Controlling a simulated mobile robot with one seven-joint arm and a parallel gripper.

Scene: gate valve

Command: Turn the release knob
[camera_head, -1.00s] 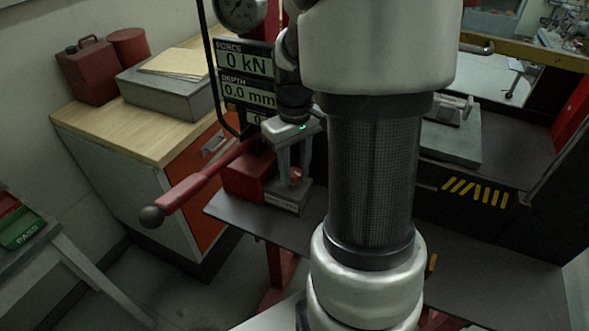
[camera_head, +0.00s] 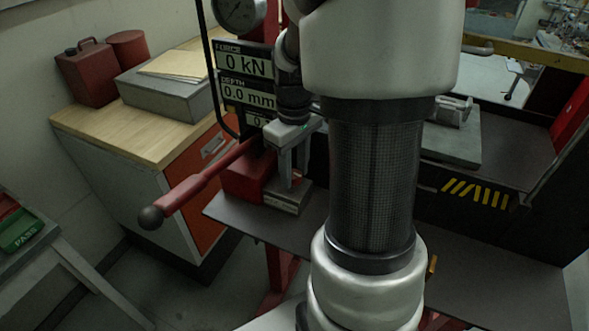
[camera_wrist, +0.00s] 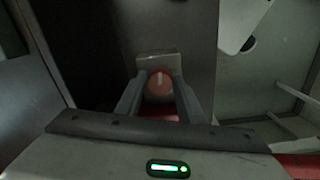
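The release knob (camera_wrist: 160,82) is red and round with a pale mark on its top. In the wrist view it lies between the two fingertips of my gripper (camera_wrist: 161,78), one finger on each side. The fingers are spread about the knob's width; whether they touch it I cannot tell. In the head view my gripper (camera_head: 294,184) points down over the small block (camera_head: 288,200) beside the red housing, and its fingers hide the knob.
A long red lever (camera_head: 200,187) with a dark ball end reaches out to the left of my gripper. The display panel (camera_head: 247,95) reads 0 kN and 0.0 mm. A wooden-topped cabinet (camera_head: 85,125) stands at the left. The dark shelf (camera_head: 250,228) in front is bare.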

